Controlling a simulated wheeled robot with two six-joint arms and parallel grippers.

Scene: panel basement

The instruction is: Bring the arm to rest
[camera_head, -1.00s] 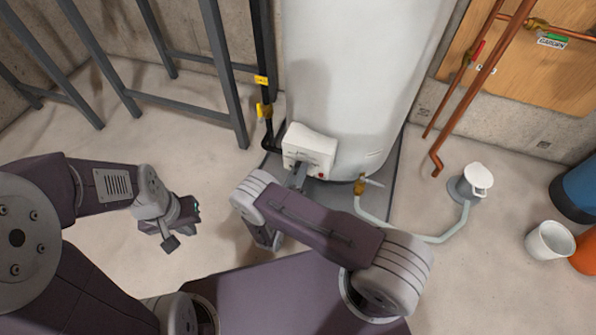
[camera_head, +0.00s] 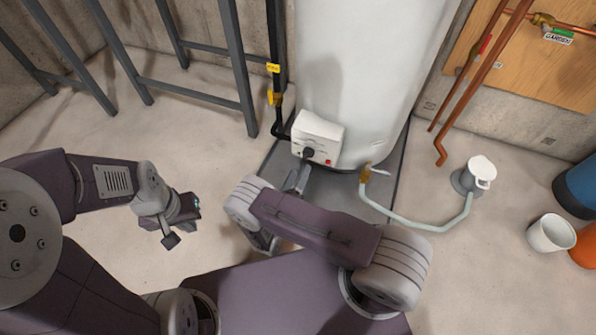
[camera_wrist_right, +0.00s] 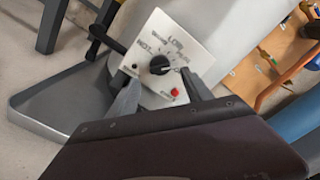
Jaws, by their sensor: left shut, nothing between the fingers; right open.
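My right arm reaches toward the white control box (camera_head: 318,137) low on the front of the water heater. My right gripper (camera_head: 303,178) is just in front of that box in the head view, partly hidden by its own arm. In the right wrist view my right gripper (camera_wrist_right: 160,92) is open, with its two fingers apart and nothing held. The black dial (camera_wrist_right: 160,65) and a red button (camera_wrist_right: 175,92) on the box face show beyond the fingers. My left gripper (camera_head: 172,241) hangs over bare floor at the left, shut and empty.
The tall white water heater (camera_head: 365,70) stands on a grey tray (camera_head: 330,185). A pale hose (camera_head: 420,226) runs from its valve to a floor drain (camera_head: 468,182). A white bucket (camera_head: 550,234) stands at the right. Grey metal legs (camera_head: 240,70) are at the left.

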